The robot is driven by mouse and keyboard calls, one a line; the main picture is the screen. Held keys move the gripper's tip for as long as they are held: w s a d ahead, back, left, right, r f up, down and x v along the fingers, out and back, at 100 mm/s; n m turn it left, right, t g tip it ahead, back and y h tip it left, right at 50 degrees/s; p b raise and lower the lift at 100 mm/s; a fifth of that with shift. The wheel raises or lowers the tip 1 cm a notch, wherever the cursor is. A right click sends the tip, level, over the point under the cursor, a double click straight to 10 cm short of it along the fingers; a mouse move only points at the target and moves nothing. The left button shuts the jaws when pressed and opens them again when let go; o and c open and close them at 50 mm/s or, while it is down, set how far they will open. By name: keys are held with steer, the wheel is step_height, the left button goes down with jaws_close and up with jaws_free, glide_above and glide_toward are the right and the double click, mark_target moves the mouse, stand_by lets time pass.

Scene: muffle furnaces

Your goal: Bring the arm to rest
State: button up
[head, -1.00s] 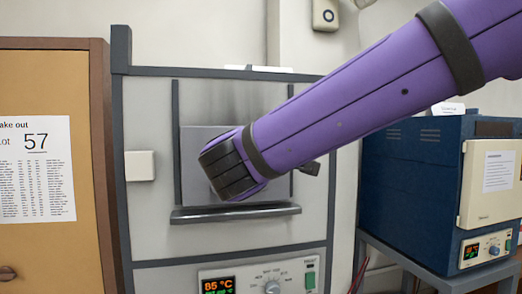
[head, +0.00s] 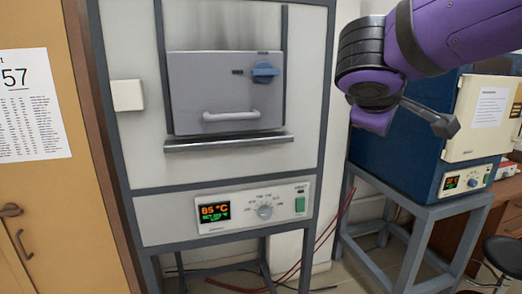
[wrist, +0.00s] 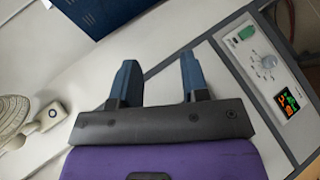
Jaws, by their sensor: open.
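My arm is purple with dark grey bands and shows at the upper right of the head view, in front of the blue furnace. My gripper (wrist: 157,82) shows in the wrist view with its two dark blue fingers apart and nothing between them. In the head view its fingers cannot be made out clearly. The large grey furnace (head: 135,150) stands left of my arm. Its door (head: 205,92) is shut, with a light handle (head: 231,116) and a blue latch knob (head: 265,72). My arm is clear of this door in the head view.
The furnace's control panel (head: 240,212) reads 85 °C. A blue furnace (head: 410,150) on a grey stand (head: 395,210) is at the right, partly behind my arm. A tan cabinet (head: 60,190) with a printed sheet is at the left. A stool (head: 500,255) is at the lower right.

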steer(key=s+d+f+m+g+y, duration=0.2)
steer(key=s+d+f+m+y, duration=0.1)
steer(key=s, duration=0.5)
steer(key=s+d+f+m+g+y, duration=0.2)
steer(key=s+d+f+m, duration=0.4)
steer(key=s, duration=0.3)
steer(key=shift+f+g+y, duration=0.3)
steer(key=shift+f+y, duration=0.05)
steer(key=shift+y, duration=0.55)
steer(key=shift+d, duration=0.1)
